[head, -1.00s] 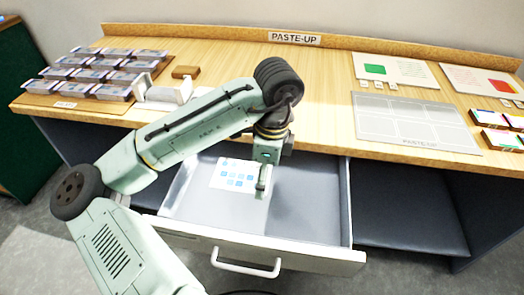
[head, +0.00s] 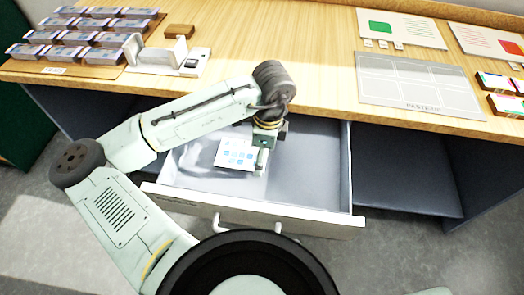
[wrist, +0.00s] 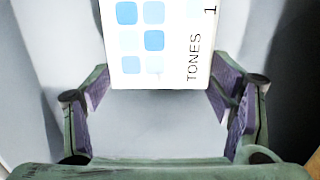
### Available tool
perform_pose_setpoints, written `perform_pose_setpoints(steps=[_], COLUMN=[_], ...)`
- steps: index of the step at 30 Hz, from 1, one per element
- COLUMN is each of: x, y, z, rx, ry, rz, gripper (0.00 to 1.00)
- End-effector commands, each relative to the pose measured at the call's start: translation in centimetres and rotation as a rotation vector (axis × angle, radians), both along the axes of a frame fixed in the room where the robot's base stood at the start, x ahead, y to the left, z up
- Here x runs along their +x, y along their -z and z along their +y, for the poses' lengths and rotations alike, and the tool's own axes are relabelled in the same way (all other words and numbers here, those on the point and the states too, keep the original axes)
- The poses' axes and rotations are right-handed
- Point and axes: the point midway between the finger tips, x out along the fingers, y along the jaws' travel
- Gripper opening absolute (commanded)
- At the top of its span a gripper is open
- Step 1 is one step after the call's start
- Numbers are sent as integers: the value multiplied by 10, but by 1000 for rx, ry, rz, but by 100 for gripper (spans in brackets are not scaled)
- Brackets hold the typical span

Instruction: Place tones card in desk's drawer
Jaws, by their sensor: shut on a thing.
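The tones card (head: 236,154) is white with blue squares. In the wrist view, the card (wrist: 155,45) reads "TONES 1" and sits between the two fingers. My gripper (head: 261,161) is shut on it and points down inside the outline of the open desk drawer (head: 290,213). The gripper (wrist: 160,92) spans the card's near end in the wrist view. The card appears over the drawer's grey floor; I cannot tell whether it touches the floor. My arm hides part of the drawer's back left.
The desk top (head: 290,60) holds several boxed stacks (head: 85,35) at left, a small brown block (head: 179,31) and a paste-up sheet (head: 418,80) at right. The drawer's right half is bare. A dark open bay (head: 405,175) lies right of the drawer.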

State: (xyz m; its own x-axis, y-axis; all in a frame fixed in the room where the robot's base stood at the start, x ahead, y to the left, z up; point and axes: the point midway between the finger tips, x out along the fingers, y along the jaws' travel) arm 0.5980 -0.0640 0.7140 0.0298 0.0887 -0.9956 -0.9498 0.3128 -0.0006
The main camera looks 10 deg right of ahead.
Motion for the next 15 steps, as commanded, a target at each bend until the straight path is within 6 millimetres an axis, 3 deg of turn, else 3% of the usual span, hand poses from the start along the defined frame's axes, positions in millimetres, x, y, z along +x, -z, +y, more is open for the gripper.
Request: perform_pose_setpoints(steps=[15], x=[0], y=[10], z=[0], rx=[-1], ry=[0], rz=[-1], gripper=[62])
